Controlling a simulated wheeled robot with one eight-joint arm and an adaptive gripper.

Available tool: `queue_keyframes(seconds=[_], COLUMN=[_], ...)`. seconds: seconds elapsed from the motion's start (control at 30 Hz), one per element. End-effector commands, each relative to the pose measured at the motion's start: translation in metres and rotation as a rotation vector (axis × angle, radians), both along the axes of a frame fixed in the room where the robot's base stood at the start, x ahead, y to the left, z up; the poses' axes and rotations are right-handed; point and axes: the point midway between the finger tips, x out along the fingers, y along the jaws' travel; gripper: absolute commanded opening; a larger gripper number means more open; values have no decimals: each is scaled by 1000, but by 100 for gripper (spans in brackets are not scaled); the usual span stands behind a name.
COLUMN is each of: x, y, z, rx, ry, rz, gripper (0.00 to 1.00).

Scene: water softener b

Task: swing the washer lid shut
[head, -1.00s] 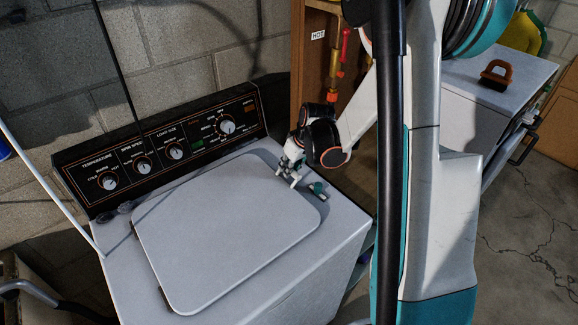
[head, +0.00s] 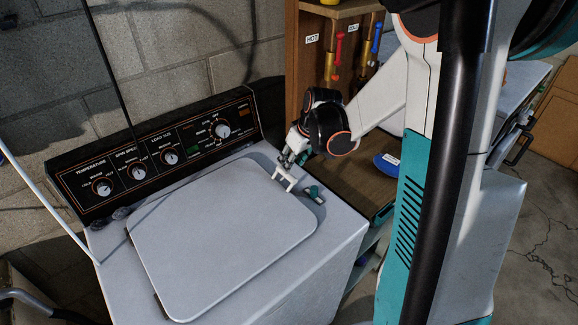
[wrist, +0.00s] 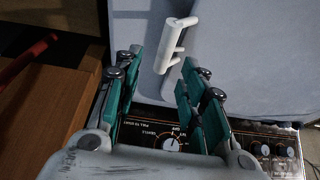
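The washer's pale grey lid (head: 220,240) lies flat, or nearly so, over the washer top (head: 335,235) in the head view; any small gap under it cannot be told. A white bar handle (wrist: 176,45) shows near the lid's edge in the wrist view, and as a small white bracket (head: 285,178) in the head view. My gripper (head: 290,163) is at the lid's back right corner, near the handle. In the wrist view its teal fingers (wrist: 157,85) are spread apart with nothing gripped, and the handle is just beyond them.
The black control panel (head: 160,150) with knobs rises along the washer's back, close to my gripper. A wooden cabinet with taps (head: 338,50) stands behind right. A blue item (head: 387,164) lies on a brown surface right of the washer. A small teal piece (head: 315,193) shows beside the lid.

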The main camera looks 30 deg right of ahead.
Motion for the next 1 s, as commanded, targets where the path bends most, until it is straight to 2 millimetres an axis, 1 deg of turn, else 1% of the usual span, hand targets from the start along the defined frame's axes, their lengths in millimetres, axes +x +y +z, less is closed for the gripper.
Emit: queue_keyframes(seconds=[0.03,0.2,0.4,0.57,1.0], x=[-4,-13,-19,-21,-20], y=[-1,-4,-5,-6,-6], z=[9,31,47,51,51], rx=[-1,-1,-1,-1,-2], ry=[0,0,0,1,1], rz=[-1,-1,-1,-1,-1], gripper=[38,38,38,38,38])
